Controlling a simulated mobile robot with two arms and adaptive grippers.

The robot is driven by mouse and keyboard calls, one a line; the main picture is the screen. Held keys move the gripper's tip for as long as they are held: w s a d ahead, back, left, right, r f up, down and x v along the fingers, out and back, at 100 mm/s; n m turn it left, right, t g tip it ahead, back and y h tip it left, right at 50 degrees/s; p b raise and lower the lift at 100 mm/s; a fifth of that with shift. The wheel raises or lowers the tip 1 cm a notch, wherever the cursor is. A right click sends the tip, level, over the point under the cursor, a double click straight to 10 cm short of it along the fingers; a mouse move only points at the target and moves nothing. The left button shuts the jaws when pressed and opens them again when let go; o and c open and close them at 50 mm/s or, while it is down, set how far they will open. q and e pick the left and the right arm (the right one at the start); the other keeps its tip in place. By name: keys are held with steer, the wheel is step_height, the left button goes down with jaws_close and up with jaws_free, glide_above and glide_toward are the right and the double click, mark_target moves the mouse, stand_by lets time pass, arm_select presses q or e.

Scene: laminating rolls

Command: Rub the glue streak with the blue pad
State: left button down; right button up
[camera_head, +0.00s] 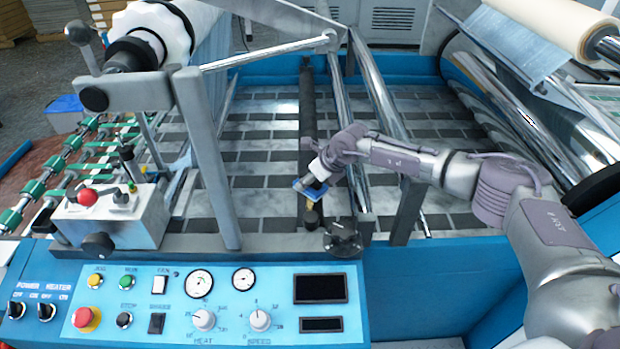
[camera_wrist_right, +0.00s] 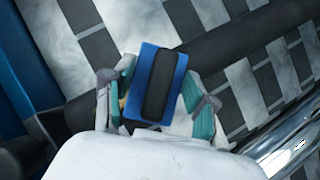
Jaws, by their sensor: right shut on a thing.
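My right gripper (camera_head: 316,178) is shut on the blue pad (camera_head: 303,188), above the near part of the long black roller (camera_head: 307,120). In the right wrist view the pad (camera_wrist_right: 143,75) is a blue block with a black middle, held between the teal-lined fingers of the gripper (camera_wrist_right: 160,100). The black roller runs diagonally behind it there. I cannot tell whether the pad touches the roller. I cannot make out the glue streak; a small yellowish patch shows beside the pad, but I cannot tell what it is. My left gripper is not in view.
A chrome bar (camera_head: 345,125) runs close to the right of the black roller. A grey upright post (camera_head: 207,150) stands to the left. The blue control panel (camera_head: 230,280) with knobs and buttons is in front. A large shiny roller (camera_head: 520,110) lies at the right.

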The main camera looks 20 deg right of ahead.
steer(key=shift+f+b, duration=0.3)
steer(key=shift+f, duration=0.15)
